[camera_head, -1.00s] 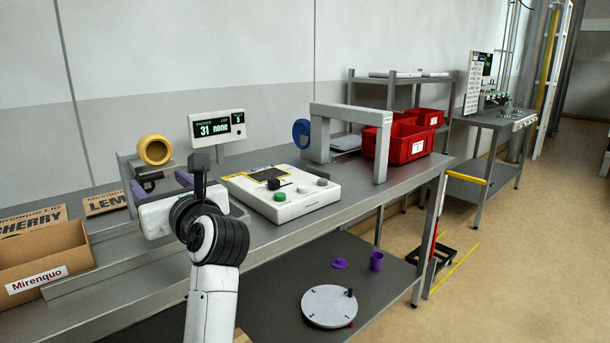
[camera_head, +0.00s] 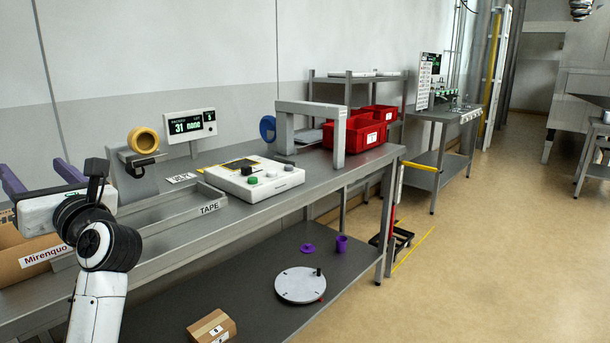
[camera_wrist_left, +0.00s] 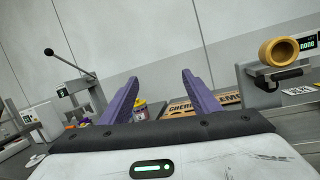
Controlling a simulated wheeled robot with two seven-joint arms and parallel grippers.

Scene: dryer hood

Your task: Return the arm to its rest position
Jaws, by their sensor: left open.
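My left gripper (camera_head: 32,165) is at the left edge of the head view, its purple fingers apart and empty. It is raised over the left end of the bench, in front of the cardboard box labelled Mirenquo (camera_head: 42,258). In the left wrist view the open fingers (camera_wrist_left: 160,76) point toward the wall, with nothing between them. The white arm rises from the bottom left. My right gripper does not show.
The steel bench (camera_head: 160,252) carries a yellow tape roll (camera_head: 143,140), a display (camera_head: 190,125), a control box with buttons (camera_head: 255,178), a grey frame (camera_head: 339,140) and red bins (camera_head: 352,135). A round plate (camera_head: 299,286) lies on the lower shelf. Open floor (camera_head: 480,270) is at right.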

